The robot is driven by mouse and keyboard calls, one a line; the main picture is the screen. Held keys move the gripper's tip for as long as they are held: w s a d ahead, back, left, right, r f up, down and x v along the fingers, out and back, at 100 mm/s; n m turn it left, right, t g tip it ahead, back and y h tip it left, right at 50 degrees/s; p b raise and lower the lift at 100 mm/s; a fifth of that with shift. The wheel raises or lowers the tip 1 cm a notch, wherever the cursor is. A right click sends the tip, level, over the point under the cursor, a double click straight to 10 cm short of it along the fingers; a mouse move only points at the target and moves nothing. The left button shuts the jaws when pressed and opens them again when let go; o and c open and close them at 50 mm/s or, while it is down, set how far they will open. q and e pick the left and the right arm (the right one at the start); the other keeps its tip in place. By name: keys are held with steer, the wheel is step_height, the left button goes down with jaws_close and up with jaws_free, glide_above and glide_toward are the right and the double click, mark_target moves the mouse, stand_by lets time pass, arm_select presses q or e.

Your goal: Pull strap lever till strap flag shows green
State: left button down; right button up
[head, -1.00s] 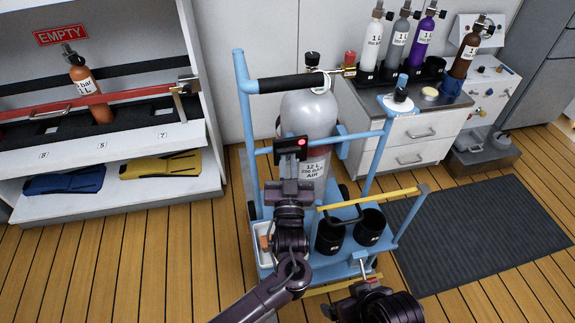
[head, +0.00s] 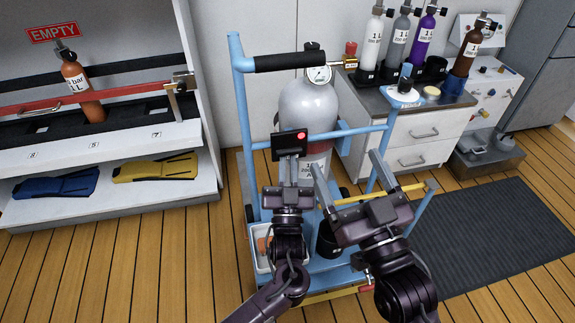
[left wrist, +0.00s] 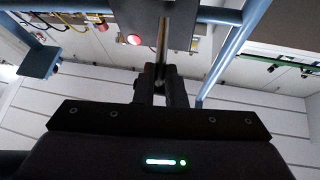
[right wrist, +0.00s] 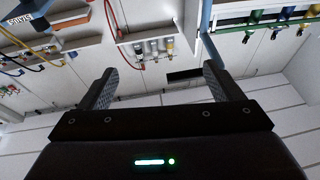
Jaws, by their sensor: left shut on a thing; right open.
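The strap flag is a red dot (head: 301,135) on a black box (head: 285,149) at the trolley's crossbar, in front of the big grey cylinder (head: 308,104). It also shows red in the left wrist view (left wrist: 134,40). My left gripper (head: 288,172) is just below the box, shut on the strap lever. The lever is a narrow metal bar (left wrist: 167,35) rising from between the fingers in the left wrist view; its gripped end is hidden. My right gripper (head: 348,164) is open and empty, to the right of the left gripper, in front of the trolley.
The blue trolley (head: 236,90) carries the cylinder with its gauge (head: 319,74), a black cup (head: 328,240) and a white tray (head: 262,258). A yellow bar (head: 415,187) is close to my right gripper. A rack stands left, a drawer cabinet (head: 425,133) behind right.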

steer(key=s+d+r+t+y, duration=0.1)
steer(key=s+r+t, duration=0.1)
steer(key=r, duration=0.2)
steer(key=s+d+r+t+y+b, duration=0.1)
steer(key=s+r+t, duration=0.1)
steer(key=r, duration=0.3)
steer(key=shift+r+t+y, duration=0.3)
steer(key=shift+t+y, duration=0.1)
steer(key=shift+t, duration=0.1)
steer(key=shift+w, duration=0.1)
steer(key=shift+c, duration=0.5)
